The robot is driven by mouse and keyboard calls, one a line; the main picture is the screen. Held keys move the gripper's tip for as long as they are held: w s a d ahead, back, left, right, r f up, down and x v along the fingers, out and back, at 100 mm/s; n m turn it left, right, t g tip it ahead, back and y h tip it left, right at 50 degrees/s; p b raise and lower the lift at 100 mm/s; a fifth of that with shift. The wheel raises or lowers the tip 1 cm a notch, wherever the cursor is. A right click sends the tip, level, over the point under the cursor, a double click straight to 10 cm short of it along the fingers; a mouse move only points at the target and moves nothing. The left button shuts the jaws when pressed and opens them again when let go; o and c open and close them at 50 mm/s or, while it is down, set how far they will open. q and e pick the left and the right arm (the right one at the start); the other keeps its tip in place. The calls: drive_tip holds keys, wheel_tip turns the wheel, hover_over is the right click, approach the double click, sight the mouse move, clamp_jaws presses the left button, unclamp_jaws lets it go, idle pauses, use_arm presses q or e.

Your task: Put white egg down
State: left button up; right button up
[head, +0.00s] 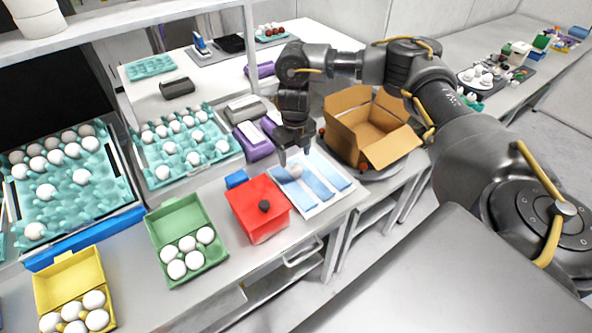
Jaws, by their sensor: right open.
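A white egg (296,171) rests on a white board with blue strips (322,179) at the right end of the table. My right gripper (294,161) is directly above the egg, pointing down with its jaws open. The fingertips are close to the egg; I cannot tell whether they touch it. My left gripper is not in view.
A red box with a black knob (262,208) stands left of the board. A green carton (187,239) and a yellow carton (72,290) hold white eggs. Teal trays (183,149) with eggs lie behind. An open cardboard box (369,128) stands right.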

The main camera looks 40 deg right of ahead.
sight(296, 164)
drive_tip(key=f, duration=0.5)
drive_tip(key=shift+w+d+f, duration=0.1)
drive_tip(key=shift+d, duration=0.2)
drive_tip(key=c, duration=0.8)
